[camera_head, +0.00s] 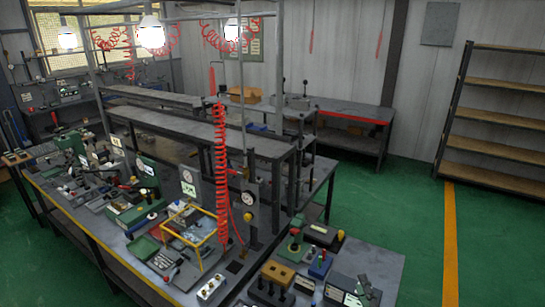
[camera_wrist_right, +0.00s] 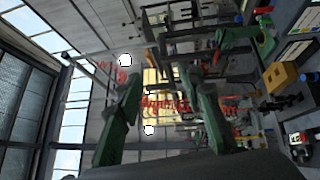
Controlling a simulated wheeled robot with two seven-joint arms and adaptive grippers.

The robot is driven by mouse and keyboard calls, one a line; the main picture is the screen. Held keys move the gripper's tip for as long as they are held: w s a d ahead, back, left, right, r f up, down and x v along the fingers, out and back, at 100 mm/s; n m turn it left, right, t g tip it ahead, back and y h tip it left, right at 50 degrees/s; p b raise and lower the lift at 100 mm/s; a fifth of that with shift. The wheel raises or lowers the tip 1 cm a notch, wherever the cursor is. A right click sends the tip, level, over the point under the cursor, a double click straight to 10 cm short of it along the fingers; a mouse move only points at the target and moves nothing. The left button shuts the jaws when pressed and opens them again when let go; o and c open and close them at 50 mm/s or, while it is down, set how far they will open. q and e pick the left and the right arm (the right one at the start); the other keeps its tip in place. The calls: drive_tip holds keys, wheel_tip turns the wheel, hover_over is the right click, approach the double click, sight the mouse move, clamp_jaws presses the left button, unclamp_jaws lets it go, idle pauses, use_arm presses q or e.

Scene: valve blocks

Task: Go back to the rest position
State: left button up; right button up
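My right gripper (camera_wrist_right: 165,85) shows in the right wrist view with its two dark green fingers spread apart. It is open, and nothing sits between the fingers. Behind the gap are only distant parts of the room. I cannot clearly pick out this gripper in the head view. My left gripper is not in view. The workbench top (camera_head: 392,262) carries valve parts at the bottom of the head view. A brown-yellow block (camera_head: 280,272) stands there, and a yellow block also shows at right in the wrist view (camera_wrist_right: 280,76).
A blue block with levers (camera_head: 320,264) and a pale block with round tops (camera_head: 211,288) stand on the bench. A yellow wire frame (camera_head: 190,232) and a red coiled hose (camera_head: 221,170) stand farther left. Green floor (camera_head: 400,205) is clear before the shelf rack (camera_head: 500,115).

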drive_tip(key=s+d+f+m+g+h, duration=0.3)
drive_tip(key=s+d+f+m+g, duration=0.25)
drive_tip(key=f, duration=0.45)
drive_tip(key=s+d+f+m+g+h, duration=0.25)
drive_tip(key=s+d+f+m, duration=0.3)
drive_tip(key=f+m, duration=0.3)
drive_tip(key=s+a+f+m+g+y, duration=0.1)
drive_tip(key=s+f+m+g, duration=0.25)
drive_tip(key=s+f, duration=0.45)
drive_tip(key=s+a+f+m+g+y, duration=0.2)
drive_tip(key=s+f+m+g, duration=0.15)
drive_tip(key=s, duration=0.85)
wheel_tip(320, 180, down, 31)
drive_tip(key=s+a+n+g+b, duration=0.1)
drive_tip(key=n+g+b, duration=0.1)
drive_tip(key=b, duration=0.1)
drive_tip(key=s+f+g+b, duration=0.1)
drive_tip(key=s+f+b, duration=0.1)
drive_tip(key=s+f, duration=1.8)
wheel_tip(320, 180, down, 3)
drive_tip(key=shift+s+r, duration=0.15)
drive_tip(key=shift+s, duration=0.15)
